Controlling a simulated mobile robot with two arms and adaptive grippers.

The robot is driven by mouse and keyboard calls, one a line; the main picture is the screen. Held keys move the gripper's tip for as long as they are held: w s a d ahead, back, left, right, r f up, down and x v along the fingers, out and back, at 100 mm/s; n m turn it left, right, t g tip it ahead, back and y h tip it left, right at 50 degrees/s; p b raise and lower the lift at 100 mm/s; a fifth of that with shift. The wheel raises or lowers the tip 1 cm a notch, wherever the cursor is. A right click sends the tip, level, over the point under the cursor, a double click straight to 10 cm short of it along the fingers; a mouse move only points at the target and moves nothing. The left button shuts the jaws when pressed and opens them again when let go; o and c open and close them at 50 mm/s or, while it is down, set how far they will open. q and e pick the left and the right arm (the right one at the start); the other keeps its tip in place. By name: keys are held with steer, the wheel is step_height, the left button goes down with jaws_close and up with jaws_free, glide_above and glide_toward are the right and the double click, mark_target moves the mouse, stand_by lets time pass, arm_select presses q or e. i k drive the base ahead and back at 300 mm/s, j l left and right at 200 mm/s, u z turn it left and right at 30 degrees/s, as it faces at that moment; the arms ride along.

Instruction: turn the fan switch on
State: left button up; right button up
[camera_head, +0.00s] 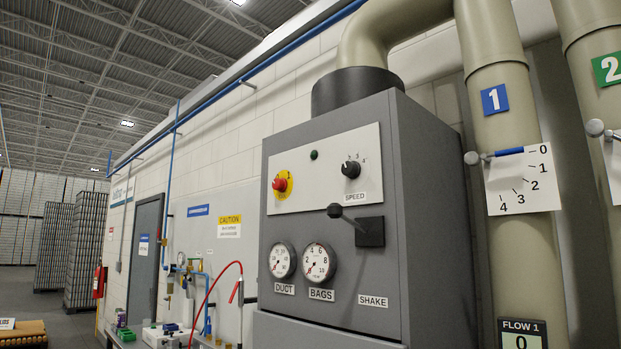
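A grey machine cabinet (340,215) with a light control panel (325,168) stands right of centre. The panel carries a red button on a yellow plate (281,182), a small dark green lamp or button (314,155) and a black rotary knob (351,169) above the label SPEED. Below the panel, a black lever with a ball knob (334,211) sticks out of a black plate (370,232), above the label SHAKE (373,301). No control in view is readably labelled as a fan switch. Neither of my grippers shows.
Two gauges, DUCT (283,261) and BAGS (319,263), sit low on the cabinet. Thick beige pipes (497,110) with numbered tags and handles run down the right side. A workbench with a red hose (213,281) and small items stands at lower left.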

mark_target(279, 185)
steer(key=i+j+z, duration=0.1)
steer(key=i+j, duration=0.2)
steer(key=i, duration=0.25)
steer(key=i+j, duration=0.3)
steer(key=i, duration=0.2)
steer(key=i+l+z, duration=0.05)
